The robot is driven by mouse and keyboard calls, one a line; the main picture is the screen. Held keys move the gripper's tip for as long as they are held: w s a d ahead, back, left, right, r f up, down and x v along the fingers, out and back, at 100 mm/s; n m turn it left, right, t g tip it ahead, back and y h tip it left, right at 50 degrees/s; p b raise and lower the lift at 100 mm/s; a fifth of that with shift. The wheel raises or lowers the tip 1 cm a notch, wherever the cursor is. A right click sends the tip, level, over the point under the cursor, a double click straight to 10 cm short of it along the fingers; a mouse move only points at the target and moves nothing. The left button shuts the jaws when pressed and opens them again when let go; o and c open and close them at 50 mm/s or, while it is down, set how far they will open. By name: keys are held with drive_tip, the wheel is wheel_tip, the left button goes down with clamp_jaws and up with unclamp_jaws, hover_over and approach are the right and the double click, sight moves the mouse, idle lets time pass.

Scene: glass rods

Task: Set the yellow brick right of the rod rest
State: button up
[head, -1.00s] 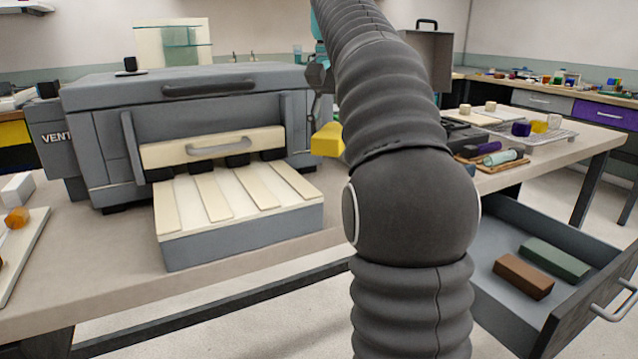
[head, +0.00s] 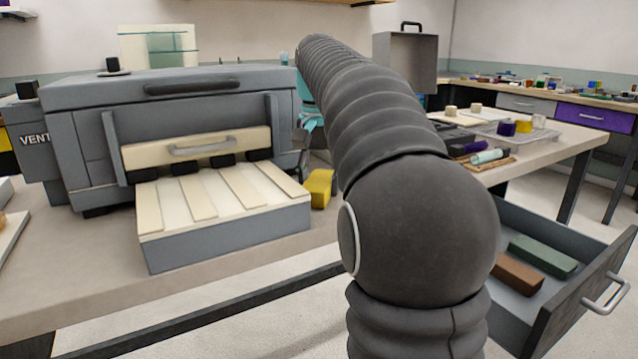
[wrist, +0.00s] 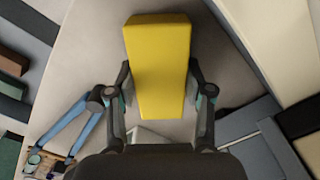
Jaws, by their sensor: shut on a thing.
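The yellow brick (head: 320,188) is upright just right of the low grey block with cream slats (head: 228,226), which looks like the rod rest, in front of the furnace. It is at or just above the tabletop; I cannot tell whether it touches. In the wrist view the brick (wrist: 158,45) fills the space between the fingers of my gripper (wrist: 160,78), which is shut on its sides. In the head view my arm hides much of the gripper. The slats run along the right of the wrist view.
The grey furnace (head: 180,105) stands behind the slatted block. An open drawer (head: 540,265) at lower right holds a brown brick (head: 517,272) and a green brick (head: 542,256). Bare tabletop (head: 225,280) lies in front of the block. A side table (head: 550,147) carries several small items.

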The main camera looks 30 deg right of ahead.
sight(319, 180)
drive_tip(key=shift+f, duration=0.15)
drive_tip(key=o, duration=1.3)
drive_tip(key=shift+r+p, duration=0.9)
drive_tip(key=shift+r, duration=3.05)
